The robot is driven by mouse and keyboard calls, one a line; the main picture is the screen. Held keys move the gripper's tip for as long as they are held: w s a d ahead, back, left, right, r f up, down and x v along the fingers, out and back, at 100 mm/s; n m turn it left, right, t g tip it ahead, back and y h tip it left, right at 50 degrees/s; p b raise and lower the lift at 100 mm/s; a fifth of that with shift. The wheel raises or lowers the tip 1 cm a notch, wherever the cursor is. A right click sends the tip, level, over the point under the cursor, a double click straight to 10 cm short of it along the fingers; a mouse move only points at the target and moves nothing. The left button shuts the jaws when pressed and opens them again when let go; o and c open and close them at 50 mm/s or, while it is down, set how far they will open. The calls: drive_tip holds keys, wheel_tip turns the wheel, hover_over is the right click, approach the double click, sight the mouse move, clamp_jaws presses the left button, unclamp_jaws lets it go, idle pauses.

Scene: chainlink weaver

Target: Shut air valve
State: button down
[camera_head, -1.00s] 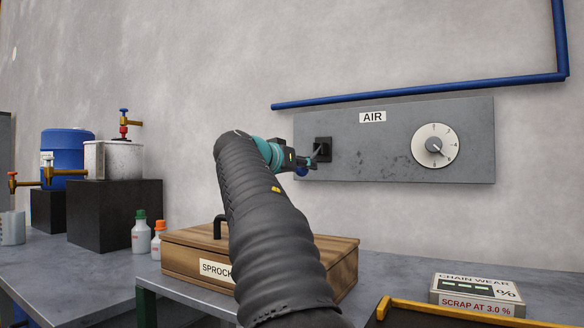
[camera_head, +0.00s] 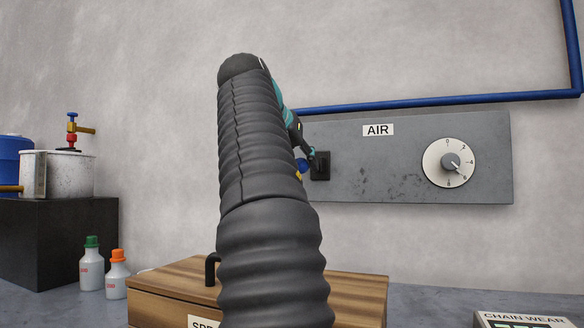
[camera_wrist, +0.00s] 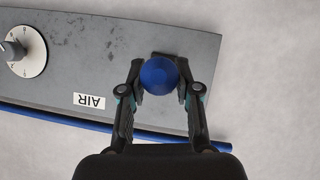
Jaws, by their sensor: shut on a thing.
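The air valve is a black plate (camera_head: 320,166) on the left of a grey wall panel (camera_head: 410,190) labelled AIR. Its lever ends in a round blue knob (camera_head: 301,165), just left of the plate. In the wrist view, the blue knob (camera_wrist: 158,76) sits between the two fingers of my gripper (camera_wrist: 163,92), which is shut on it. In the head view, my arm hides most of the gripper. The lever's exact angle is hard to tell.
A white dial (camera_head: 431,166) is on the panel's right. A blue pipe (camera_head: 440,101) runs along the panel's top. A wooden box (camera_head: 350,288) with a black handle stands below. Bottles (camera_head: 91,265) and a metal pot (camera_head: 75,175) are at the left.

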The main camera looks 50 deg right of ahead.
idle(0.4)
drive_tip(key=c, duration=0.8)
unclamp_jaws()
drive_tip(key=shift+s+a+r, duration=0.45)
drive_tip(key=shift+s+a, duration=0.25)
drive_tip(key=shift+a, duration=1.95)
drive_tip(key=shift+s+a+r, duration=0.45)
drive_tip(key=shift+s+a, duration=0.25)
drive_tip(key=shift+a, duration=1.9)
drive_tip(key=shift+s+a+r, duration=0.45)
drive_tip(key=shift+s+a, duration=0.25)
drive_tip(key=shift+a, duration=1.95)
